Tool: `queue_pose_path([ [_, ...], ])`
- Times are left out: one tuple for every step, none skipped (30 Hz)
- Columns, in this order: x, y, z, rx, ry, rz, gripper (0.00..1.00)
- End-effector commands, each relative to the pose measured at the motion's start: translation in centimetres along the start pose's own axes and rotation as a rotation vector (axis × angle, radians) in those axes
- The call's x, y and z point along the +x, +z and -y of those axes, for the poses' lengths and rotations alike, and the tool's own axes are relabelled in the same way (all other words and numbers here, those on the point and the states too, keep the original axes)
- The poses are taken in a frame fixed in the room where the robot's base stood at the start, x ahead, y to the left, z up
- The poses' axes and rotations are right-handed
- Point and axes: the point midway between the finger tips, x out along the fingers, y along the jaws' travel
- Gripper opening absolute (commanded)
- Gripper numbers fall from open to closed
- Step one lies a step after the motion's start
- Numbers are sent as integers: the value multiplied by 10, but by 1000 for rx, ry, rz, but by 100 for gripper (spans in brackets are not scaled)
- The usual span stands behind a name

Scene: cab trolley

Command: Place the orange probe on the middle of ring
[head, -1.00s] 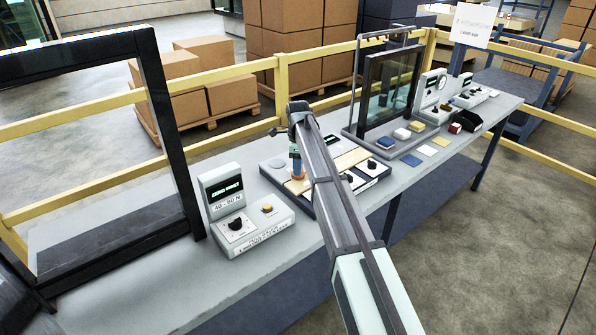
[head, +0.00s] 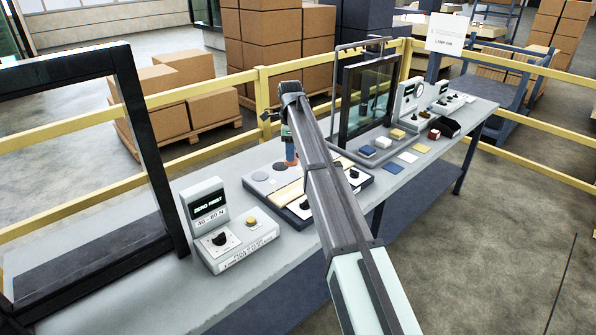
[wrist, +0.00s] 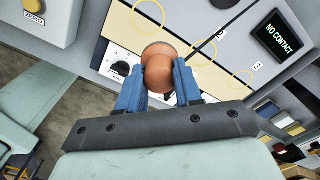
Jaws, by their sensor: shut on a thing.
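The orange probe (wrist: 162,55) is a rounded copper-orange piece in the wrist view, held between the blue fingers of my gripper (wrist: 160,80). In the head view the orange probe (head: 291,160) hangs below my gripper (head: 288,138), near the back of the tester board. Several thin yellow rings lie on the cream and grey board. One ring (wrist: 132,11) is at the top of the wrist view, one is next to label 2 and partly hidden, and another (wrist: 223,78) is next to label 3. The probe's underside and tip are hidden.
A dark display (wrist: 282,35) reads NO CONTACT. A yellow ZERO button (wrist: 34,5) is at upper left. A force meter box (head: 205,206) stands left of the board; a glass-panelled frame (head: 345,105) stands behind right.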

Motion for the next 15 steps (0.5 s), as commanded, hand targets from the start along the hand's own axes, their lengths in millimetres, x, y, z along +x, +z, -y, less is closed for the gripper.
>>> queue_pose_path([
  [-1,-15,13,20,1,-1,0],
  [-1,-22,19,31,2,-1,0],
  [-1,-32,29,45,4,-1,0],
  [-1,-38,36,53,4,-1,0],
  [-1,-44,43,62,5,-1,0],
  [-2,-50,53,67,5,-1,0],
  [-2,-55,60,71,6,-1,0],
  [-3,-55,68,64,5,-1,0],
  [-3,-57,76,54,5,-1,0],
  [-4,-53,81,36,3,0,0],
  [-5,-52,83,19,1,0,0],
  [-5,-52,84,-1,-1,1,0],
  [-4,-52,82,-14,-2,1,0],
  [-4,-52,81,-23,-2,1,0],
  [-2,-52,81,-34,-3,1,0],
])
